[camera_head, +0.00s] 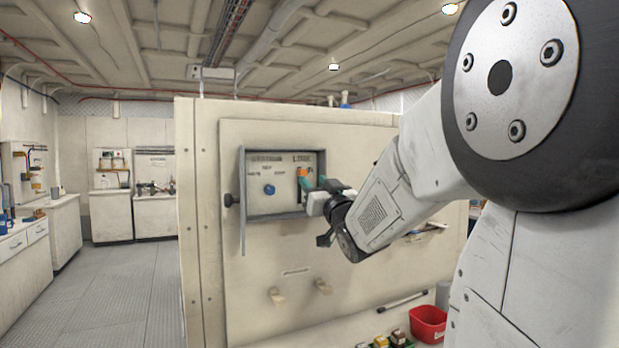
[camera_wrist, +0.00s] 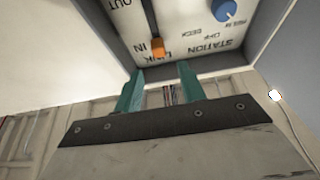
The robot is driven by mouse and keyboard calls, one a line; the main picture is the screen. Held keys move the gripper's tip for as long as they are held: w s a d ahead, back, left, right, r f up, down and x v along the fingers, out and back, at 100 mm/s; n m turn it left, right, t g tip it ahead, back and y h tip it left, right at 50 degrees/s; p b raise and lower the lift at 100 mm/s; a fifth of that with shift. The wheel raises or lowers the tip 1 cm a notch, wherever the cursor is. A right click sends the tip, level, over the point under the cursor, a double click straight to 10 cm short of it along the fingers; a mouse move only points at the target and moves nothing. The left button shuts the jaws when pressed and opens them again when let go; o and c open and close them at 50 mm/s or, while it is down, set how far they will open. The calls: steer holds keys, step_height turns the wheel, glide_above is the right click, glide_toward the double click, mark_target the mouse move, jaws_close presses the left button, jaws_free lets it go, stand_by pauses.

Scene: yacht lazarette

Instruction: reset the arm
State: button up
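My arm reaches from the right in the head view to an open recessed panel box (camera_head: 252,208) on a cream wall. My gripper (camera_head: 312,180) is at the right part of the box opening. In the wrist view, the two teal fingers of my gripper (camera_wrist: 160,68) stand apart with nothing between them. An orange-tipped lever (camera_wrist: 158,47) on the panel is just beyond the fingertips, near the word "IN". Its orange part (camera_head: 303,171) also shows in the head view. A blue knob (camera_head: 269,189) is left of it; it shows at the top of the wrist view (camera_wrist: 223,10).
The box's door (camera_head: 242,200) stands swung open at the left, with a dark knob (camera_head: 229,200). A red bin (camera_head: 428,324) and small blocks are low at the right. The left floor (camera_head: 110,290) is clear.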

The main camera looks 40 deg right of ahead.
steer(key=shift+v, duration=1.05)
steer(key=d+f+m+g+h, duration=0.2)
steer(key=d+f+g, duration=0.3)
steer(key=f, duration=0.4)
steer(key=s+a+f+g+y, duration=0.2)
steer(key=s+a+f+g, duration=0.4)
steer(key=f+g, duration=0.3)
steer(key=s+a+f+n+g+y, duration=0.2)
steer(key=s+a+g+y, duration=0.1)
steer(key=s+a, duration=0.6)
steer(key=s+a+f+n+g+y, duration=0.3)
steer(key=s+a, duration=0.7)
steer(key=a, duration=0.5)
steer(key=shift+a+f+g, duration=0.2)
steer(key=shift+f+g, duration=0.1)
steer(key=shift+f, duration=0.05)
